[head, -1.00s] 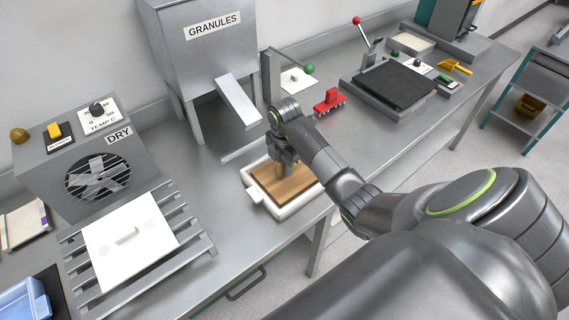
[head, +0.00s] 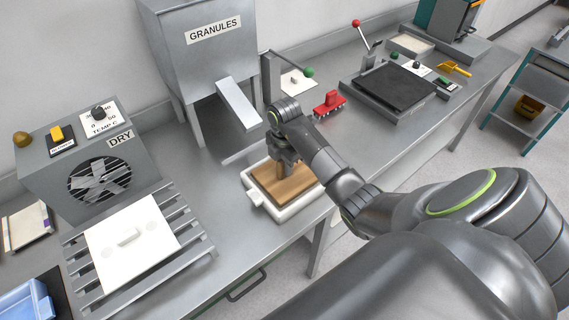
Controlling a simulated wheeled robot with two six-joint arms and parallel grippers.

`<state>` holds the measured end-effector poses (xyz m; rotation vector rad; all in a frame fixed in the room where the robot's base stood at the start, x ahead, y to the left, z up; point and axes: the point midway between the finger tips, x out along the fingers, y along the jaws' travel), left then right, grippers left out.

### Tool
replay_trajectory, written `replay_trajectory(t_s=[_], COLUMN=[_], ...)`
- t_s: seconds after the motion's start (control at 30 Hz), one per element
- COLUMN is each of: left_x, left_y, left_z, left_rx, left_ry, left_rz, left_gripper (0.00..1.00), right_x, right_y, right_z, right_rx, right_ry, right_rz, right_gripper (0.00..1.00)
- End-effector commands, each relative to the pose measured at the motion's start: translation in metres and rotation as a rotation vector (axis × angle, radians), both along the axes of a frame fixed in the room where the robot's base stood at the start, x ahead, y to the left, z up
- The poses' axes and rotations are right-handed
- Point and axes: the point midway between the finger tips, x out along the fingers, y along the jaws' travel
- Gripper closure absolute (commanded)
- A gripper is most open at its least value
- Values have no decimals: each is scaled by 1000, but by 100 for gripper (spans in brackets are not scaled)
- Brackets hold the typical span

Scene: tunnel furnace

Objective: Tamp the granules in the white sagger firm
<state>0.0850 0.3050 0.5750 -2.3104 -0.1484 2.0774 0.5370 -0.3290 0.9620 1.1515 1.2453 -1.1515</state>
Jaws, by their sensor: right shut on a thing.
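The white sagger (head: 283,215) sits on the steel bench below the hopper chute, and its rim shows around a flat wooden tamper (head: 298,187). The tamper's board lies level within the sagger and covers most of its opening. The granules under it are hidden. My right gripper (head: 284,164) points down over the board and is shut on the tamper's upright wooden handle. My left gripper is not in view.
The granules hopper (head: 200,50) with its chute (head: 238,103) stands behind the sagger. A red brush-like tool (head: 328,103) and a dark plate (head: 394,87) lie to the right. A slatted rack with a white lid (head: 133,240) and a dryer box (head: 95,180) are left.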

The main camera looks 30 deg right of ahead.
Motion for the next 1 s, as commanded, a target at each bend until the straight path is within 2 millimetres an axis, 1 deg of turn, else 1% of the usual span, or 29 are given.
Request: replay_trajectory(t_s=[1.0], left_x=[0], left_y=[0], left_z=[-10], left_rx=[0], left_ry=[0], left_rz=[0], left_gripper=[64], right_x=[0], right_y=[0], right_z=[-14], right_rx=[0], right_ry=[0], right_rz=[0], right_gripper=[96])
